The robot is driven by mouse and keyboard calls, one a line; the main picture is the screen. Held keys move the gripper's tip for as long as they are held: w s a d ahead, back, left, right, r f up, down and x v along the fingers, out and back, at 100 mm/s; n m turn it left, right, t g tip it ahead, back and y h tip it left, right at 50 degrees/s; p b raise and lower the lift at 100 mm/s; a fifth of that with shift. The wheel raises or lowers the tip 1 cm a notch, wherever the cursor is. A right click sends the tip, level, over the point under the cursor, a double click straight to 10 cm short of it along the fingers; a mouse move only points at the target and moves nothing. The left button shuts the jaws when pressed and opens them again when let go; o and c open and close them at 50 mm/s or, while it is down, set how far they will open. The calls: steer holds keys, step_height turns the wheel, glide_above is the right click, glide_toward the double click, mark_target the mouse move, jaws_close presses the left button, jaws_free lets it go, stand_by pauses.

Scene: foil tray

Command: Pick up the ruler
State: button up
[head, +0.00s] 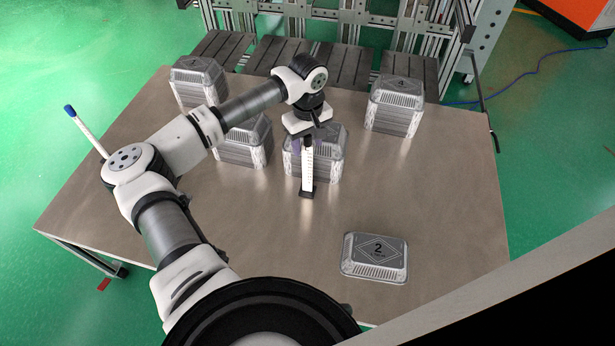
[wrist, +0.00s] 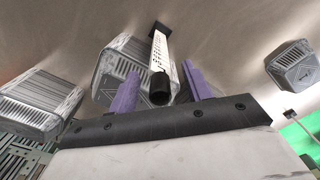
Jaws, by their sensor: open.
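The ruler (head: 308,168) is a white strip with dark marks and black ends. In the head view it appears upright in front of the middle stack of foil trays. In the wrist view the ruler (wrist: 159,55) runs from a black foot on the table to a black end near my gripper's palm. My gripper (wrist: 161,70) is open, with one purple finger on each side of the ruler and visible gaps between. In the head view my gripper (head: 307,142) is at the ruler's upper part, partly hidden by my wrist.
Stacks of foil trays stand behind the ruler (head: 331,165), at middle left (head: 245,146), far left (head: 197,82) and back right (head: 394,106). A single lidded tray (head: 375,258) lies front right. The table (head: 440,190) is clear on the right. A blue-capped white stick (head: 86,130) shows at left.

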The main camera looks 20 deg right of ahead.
steer(key=shift+c, duration=0.2)
jaws_close()
steer(key=shift+r, duration=0.1)
